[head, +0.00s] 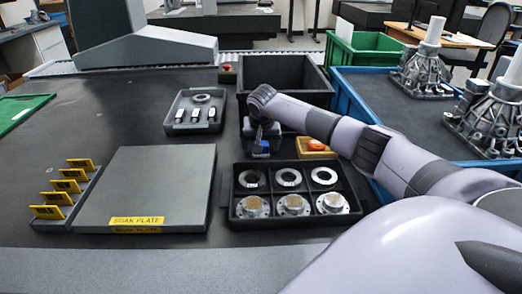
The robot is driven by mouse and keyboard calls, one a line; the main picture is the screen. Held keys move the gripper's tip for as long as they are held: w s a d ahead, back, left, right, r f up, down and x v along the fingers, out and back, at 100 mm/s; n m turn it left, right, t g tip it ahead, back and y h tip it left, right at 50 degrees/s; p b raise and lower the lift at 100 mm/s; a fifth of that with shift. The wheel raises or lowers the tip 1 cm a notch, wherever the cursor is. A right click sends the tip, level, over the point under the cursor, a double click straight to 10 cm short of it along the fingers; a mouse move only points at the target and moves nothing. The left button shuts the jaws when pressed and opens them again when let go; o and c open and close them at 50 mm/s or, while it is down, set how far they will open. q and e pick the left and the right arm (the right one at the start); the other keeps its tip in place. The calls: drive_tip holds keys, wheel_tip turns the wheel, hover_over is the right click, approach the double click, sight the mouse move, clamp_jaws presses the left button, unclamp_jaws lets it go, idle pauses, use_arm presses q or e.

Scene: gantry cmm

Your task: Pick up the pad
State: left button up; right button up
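A small blue object (263,146), which may be the pad, shows in the head view just behind the black six-compartment tray. It sits in or on a dark holder, and my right gripper partly covers it. My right arm comes in from the right, and its gripper (262,138) points down directly over the blue object. The fingertips are small and dark, so I cannot tell whether they are open or shut on it. My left gripper is not in view.
The black tray (235,219) holds several metal rings and flanges. A grey soak plate (155,180) lies left. A black bin (288,72) stands behind. A blue crate (385,118) stands right.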

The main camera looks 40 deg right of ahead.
drive_tip(key=c, duration=1.1)
drive_tip(key=shift+r, duration=0.2)
wheel_tip(320, 180, up, 20)
drive_tip(key=p, duration=0.2)
drive_tip(key=shift+f+p, duration=0.1)
drive_tip(key=shift+p, duration=0.2)
drive_tip(key=shift+o, duration=0.4)
